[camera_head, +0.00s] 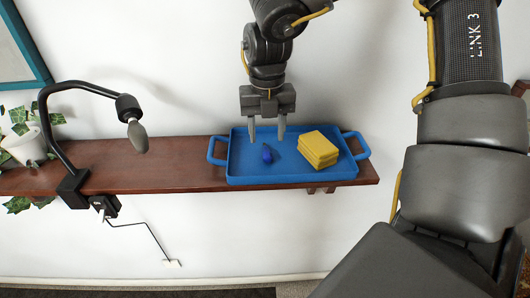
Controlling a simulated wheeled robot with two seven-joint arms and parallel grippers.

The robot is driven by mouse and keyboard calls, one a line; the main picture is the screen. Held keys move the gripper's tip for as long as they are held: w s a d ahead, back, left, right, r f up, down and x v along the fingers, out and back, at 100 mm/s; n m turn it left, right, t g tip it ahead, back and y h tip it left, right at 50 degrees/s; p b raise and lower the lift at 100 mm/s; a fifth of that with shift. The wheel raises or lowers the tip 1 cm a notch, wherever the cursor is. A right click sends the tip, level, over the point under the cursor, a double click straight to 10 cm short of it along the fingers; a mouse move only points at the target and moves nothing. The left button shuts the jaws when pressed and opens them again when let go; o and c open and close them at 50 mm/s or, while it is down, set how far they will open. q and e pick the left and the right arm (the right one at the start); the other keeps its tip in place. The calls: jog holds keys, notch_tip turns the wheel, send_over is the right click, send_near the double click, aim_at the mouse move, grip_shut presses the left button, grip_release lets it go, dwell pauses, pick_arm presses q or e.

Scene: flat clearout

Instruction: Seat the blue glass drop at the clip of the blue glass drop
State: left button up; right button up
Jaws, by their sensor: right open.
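The blue glass drop (267,153) is a small dark blue piece lying in the blue tray (236,165) on the shelf. My right gripper (267,138) points down over the tray with its two fingers apart. The drop shows just below and between the fingertips, and nothing is held. I cannot tell the exact height of the fingertips above the drop. I cannot make out a clip for the drop. My left gripper is not in view.
Yellow sponge-like blocks (318,149) are stacked in the tray, right of the drop. A black clamp lamp (58,135) with a grey bulb-shaped end (138,136) stands left on the brown shelf (180,172). A potted plant (25,145) is at the far left.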

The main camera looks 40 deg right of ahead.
aim_at(267, 153)
jog(key=shift+f, duration=0.25)
jog(key=shift+s+f+p, duration=0.1)
jog(key=shift+s+p, duration=0.15)
jog(key=shift+p, duration=0.05)
notch_tip(267, 153, down, 4)
jog(key=shift+a+f+p, duration=0.1)
jog(key=shift+p, duration=1.05)
jog(key=shift+f, duration=0.35)
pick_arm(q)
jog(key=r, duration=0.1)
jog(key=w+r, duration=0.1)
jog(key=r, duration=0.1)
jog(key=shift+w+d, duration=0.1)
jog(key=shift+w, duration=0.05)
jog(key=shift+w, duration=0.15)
pick_arm(e)
grip_shut()
jog(key=shift+r, duration=0.1)
